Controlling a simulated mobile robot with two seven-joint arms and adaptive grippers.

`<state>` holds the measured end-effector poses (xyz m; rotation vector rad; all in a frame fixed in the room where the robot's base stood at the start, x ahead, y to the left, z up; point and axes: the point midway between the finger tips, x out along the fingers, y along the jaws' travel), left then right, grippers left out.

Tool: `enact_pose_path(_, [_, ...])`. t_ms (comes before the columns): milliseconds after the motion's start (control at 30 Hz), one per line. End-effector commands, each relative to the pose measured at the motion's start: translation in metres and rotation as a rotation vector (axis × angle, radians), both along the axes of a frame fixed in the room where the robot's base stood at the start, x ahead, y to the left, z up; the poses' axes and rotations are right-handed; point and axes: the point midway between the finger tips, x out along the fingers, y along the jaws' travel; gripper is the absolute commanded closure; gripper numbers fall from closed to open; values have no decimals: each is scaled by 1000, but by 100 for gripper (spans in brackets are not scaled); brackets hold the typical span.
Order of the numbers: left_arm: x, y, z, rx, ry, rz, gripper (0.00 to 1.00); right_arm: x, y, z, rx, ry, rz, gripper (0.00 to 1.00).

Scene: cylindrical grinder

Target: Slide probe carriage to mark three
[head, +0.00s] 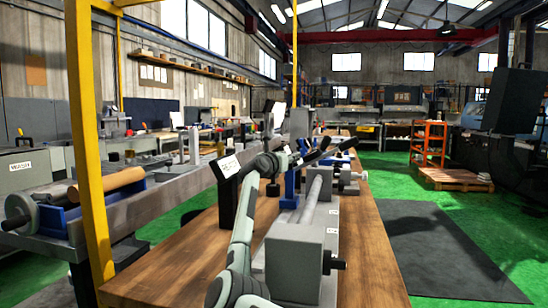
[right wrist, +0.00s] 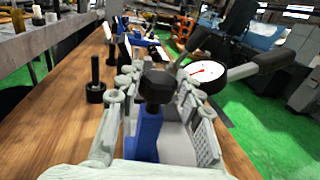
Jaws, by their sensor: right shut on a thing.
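The probe carriage (head: 291,188) shows as a blue upright beside the grey shaft in the head view. In the right wrist view its blue post (right wrist: 147,132) has a black knob (right wrist: 157,87) on top. My right gripper (head: 280,160) is shut on the black knob, with a pale finger on each side of it in the right wrist view (right wrist: 158,92). A white dial gauge (right wrist: 203,73) with a red needle sits just right of the knob. Small white mark labels (head: 332,230) show on the grey machine, but their numbers are too small to read. My left gripper is not in view.
The grey grinder block (head: 300,255) and its shaft (head: 318,195) stand on the wooden bench (head: 160,278). A black stand (head: 228,198) with a white sign is left of my arm. A yellow post (head: 85,130) rises at left. Green floor is open at right.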

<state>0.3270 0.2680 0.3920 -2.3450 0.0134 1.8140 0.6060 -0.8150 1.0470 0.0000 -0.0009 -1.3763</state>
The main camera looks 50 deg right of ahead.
Motion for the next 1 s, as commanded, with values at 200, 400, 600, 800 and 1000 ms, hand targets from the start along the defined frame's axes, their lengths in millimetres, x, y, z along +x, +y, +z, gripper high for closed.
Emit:
enact_pose_path(200, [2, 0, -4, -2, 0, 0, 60, -4, -8, 0, -1, 2, 3, 100])
enact_pose_path(400, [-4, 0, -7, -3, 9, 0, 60, -4, -8, 0, -1, 3, 4, 100])
enact_pose_path(600, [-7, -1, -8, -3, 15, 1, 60, -4, -8, -1, 0, 2, 4, 54])
enact_pose_path(800, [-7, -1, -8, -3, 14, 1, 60, -4, -8, -1, 1, 2, 3, 54])
enact_pose_path(1000, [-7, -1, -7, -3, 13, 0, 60, -5, 2, -1, 1, 1, 5, 54])
